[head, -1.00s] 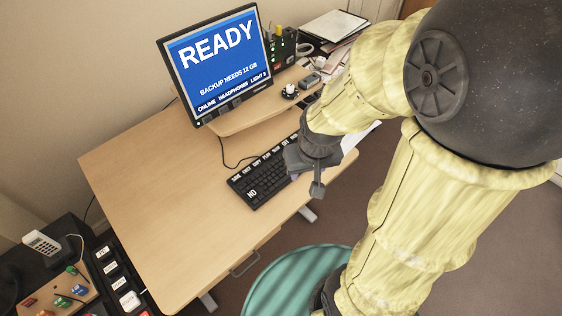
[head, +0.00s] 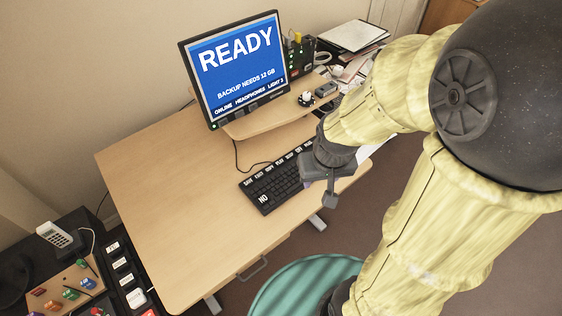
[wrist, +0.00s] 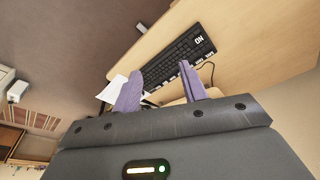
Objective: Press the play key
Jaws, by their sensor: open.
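A black keyboard (head: 267,194) lies on the desk below the monitor, with a row of white-labelled keys along its far edge and a large "NO" key at its near left end.
The monitor (head: 238,65) reads "READY". A raised shelf (head: 270,122) holds small devices. A green round seat (head: 300,285) stands before the desk. The desk's left half is clear.

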